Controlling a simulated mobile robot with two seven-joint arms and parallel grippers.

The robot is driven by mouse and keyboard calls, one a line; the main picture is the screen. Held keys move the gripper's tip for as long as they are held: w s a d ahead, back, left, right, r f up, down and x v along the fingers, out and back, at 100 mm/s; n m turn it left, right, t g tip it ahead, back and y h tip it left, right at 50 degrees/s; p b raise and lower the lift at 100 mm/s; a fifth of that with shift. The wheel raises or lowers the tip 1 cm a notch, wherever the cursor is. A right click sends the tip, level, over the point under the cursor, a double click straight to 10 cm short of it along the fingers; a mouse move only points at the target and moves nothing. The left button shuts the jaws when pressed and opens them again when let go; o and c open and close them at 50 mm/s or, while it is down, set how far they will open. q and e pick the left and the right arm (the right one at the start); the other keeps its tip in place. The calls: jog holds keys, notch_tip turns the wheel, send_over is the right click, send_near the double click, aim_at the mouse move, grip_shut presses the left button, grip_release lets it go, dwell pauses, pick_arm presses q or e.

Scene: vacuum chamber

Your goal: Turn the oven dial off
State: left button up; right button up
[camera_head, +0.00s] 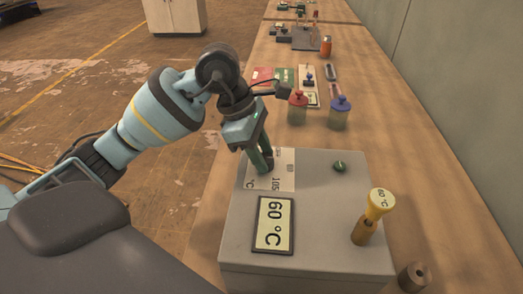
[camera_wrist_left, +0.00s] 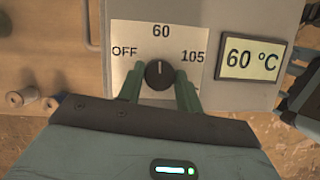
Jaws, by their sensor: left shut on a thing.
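The oven (camera_head: 320,205) is a grey box on the bench, seen from above. Its dial (camera_wrist_left: 159,73) is round and dark, on a white plate (camera_wrist_left: 122,68) marked OFF, 60 and 105. The dial's light mark points up at 60, with OFF to the left. The display (camera_head: 273,225) reads 60 °C and also shows in the left wrist view (camera_wrist_left: 252,58). My left gripper (camera_head: 264,160) reaches down to the plate, its green fingers (camera_wrist_left: 160,88) shut on the dial from both sides. In the head view the fingers hide the dial. My right gripper is not in view.
A wall runs along the bench's right side.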

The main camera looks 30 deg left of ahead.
pick_arm(q)
jog(key=n+t+p, duration=0.1)
jog(key=n, duration=0.2)
jog(key=shift+s+r+y, duration=0.1)
jog(key=shift+r+y, duration=0.05)
jog(key=shift+y, duration=0.15)
jog(key=n+t+y+p, duration=0.1)
jog(key=n, duration=0.2)
jog(key=shift+d+n+p, duration=0.1)
jog(key=shift+n+p, duration=0.2)
jog(key=shift+n, duration=0.1)
jog(key=n+y+p, duration=0.1)
jog(key=n, duration=0.1)
jog(key=shift+s+n+t, duration=0.1)
jog(key=shift+n+t, duration=0.3)
jog(key=shift+n+p, duration=0.3)
jog(key=shift+n, duration=0.2)
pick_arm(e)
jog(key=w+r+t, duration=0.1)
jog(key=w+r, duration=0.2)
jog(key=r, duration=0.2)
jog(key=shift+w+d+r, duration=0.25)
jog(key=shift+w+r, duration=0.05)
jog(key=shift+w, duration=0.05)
pick_arm(q)
jog(key=o, duration=1)
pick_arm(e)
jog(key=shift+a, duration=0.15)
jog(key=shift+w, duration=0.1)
